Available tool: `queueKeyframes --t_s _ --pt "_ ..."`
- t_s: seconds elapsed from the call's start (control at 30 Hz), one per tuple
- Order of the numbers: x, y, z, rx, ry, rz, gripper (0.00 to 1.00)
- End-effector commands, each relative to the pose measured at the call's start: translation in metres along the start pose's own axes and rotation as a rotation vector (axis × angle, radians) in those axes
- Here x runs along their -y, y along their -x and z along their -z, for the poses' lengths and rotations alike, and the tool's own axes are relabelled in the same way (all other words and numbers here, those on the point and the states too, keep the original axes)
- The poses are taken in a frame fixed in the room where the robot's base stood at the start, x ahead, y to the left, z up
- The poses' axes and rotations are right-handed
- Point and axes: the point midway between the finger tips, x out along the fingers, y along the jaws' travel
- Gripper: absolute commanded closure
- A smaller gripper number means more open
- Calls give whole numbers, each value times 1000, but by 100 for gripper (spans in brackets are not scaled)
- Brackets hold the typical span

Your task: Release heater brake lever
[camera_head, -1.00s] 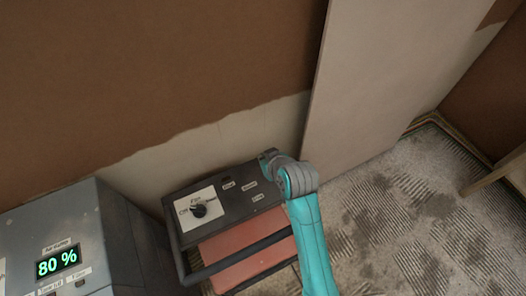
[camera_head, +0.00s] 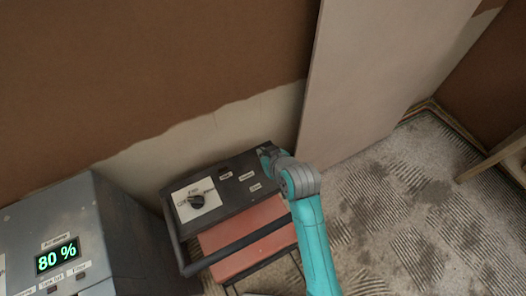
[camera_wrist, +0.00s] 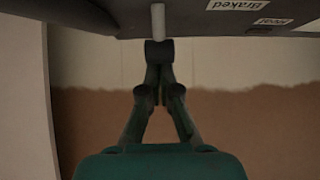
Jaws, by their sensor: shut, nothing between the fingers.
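The heater (camera_head: 230,203) has a dark top panel with a dial and small labels, above an orange-red front. My gripper (camera_head: 266,151) is at the far right corner of that panel, and my wrist partly hides the corner. In the wrist view my gripper (camera_wrist: 159,52) is shut, its fingers converging on a dark tip. A pale grey rod, apparently the brake lever (camera_wrist: 158,20), lies straight beyond the fingertips. Its lower end meets the dark tip, but I cannot tell contact from overlap. The label "Braked" (camera_wrist: 236,4) appears upside down right of the rod, beside a smaller label (camera_wrist: 272,21).
A grey machine with a green "80 %" display (camera_head: 57,257) stands left of the heater. A pale board (camera_head: 375,80) leans on the partly plastered wall behind. A bar (camera_head: 235,251) crosses the heater's front. The rough floor (camera_head: 400,215) to the right is largely clear.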

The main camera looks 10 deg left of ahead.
Motion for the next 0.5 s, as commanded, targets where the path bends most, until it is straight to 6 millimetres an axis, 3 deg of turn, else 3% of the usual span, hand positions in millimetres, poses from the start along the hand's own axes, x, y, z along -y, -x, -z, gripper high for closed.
queueKeyframes --t_s 0.5 --pt "0 6 -4 -91 -1 0 100"
